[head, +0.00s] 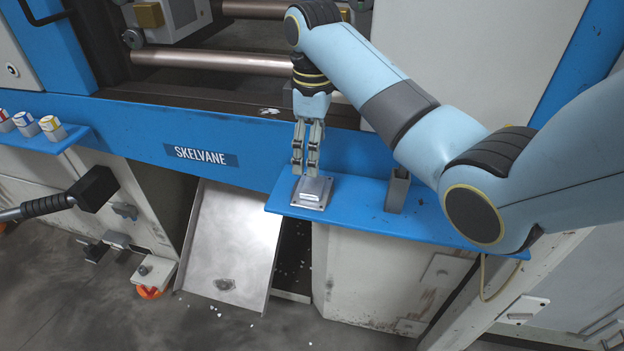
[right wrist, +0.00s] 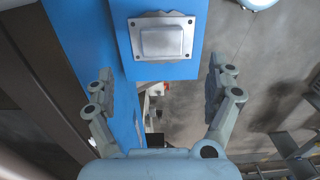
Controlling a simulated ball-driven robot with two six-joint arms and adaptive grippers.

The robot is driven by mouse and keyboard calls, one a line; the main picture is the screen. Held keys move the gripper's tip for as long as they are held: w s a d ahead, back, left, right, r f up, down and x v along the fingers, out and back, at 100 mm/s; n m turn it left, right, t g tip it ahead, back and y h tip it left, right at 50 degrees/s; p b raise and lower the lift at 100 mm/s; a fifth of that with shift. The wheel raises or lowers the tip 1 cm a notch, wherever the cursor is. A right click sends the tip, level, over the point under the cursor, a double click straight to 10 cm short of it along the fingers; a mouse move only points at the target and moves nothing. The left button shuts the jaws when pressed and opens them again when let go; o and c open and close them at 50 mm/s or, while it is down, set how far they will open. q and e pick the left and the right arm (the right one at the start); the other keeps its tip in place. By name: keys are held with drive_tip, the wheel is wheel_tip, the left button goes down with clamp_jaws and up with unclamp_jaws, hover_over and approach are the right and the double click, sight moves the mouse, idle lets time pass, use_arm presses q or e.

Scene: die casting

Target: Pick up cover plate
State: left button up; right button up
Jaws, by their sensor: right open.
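The cover plate (head: 311,191) is a square grey metal plate with a raised middle. It lies flat on the blue shelf (head: 350,214), near the shelf's left end. My right gripper (head: 306,172) points down just above and behind the plate in the head view. In the right wrist view the gripper (right wrist: 160,88) is open, its fingers spread wide with nothing between them. There the plate (right wrist: 162,38) lies beyond the fingertips, in line with the gap and apart from both fingers. My left gripper is not in view.
A grey metal holder (head: 397,191) stands on the shelf right of the plate. The blue SKELVANE machine beam (head: 200,155) runs behind the shelf. A metal chute (head: 232,245) slopes down to the left.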

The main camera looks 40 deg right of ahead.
sight(313, 184)
drive_tip(key=f, duration=0.3)
drive_tip(key=shift+s+a, duration=0.15)
drive_tip(key=shift+s, duration=0.1)
wheel_tip(313, 184, down, 4)
drive_tip(key=shift+w+f+p, duration=0.1)
drive_tip(key=shift+f+p, duration=0.15)
drive_tip(key=shift+p, duration=0.25)
drive_tip(key=shift+f, duration=0.35)
drive_tip(key=shift+c, duration=0.4)
drive_tip(key=c, duration=1.6)
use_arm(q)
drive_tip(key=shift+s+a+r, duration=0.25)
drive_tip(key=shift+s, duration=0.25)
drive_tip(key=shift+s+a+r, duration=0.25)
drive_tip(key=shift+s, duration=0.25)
use_arm(e)
drive_tip(key=shift+r, duration=0.1)
drive_tip(key=shift+c, duration=0.6)
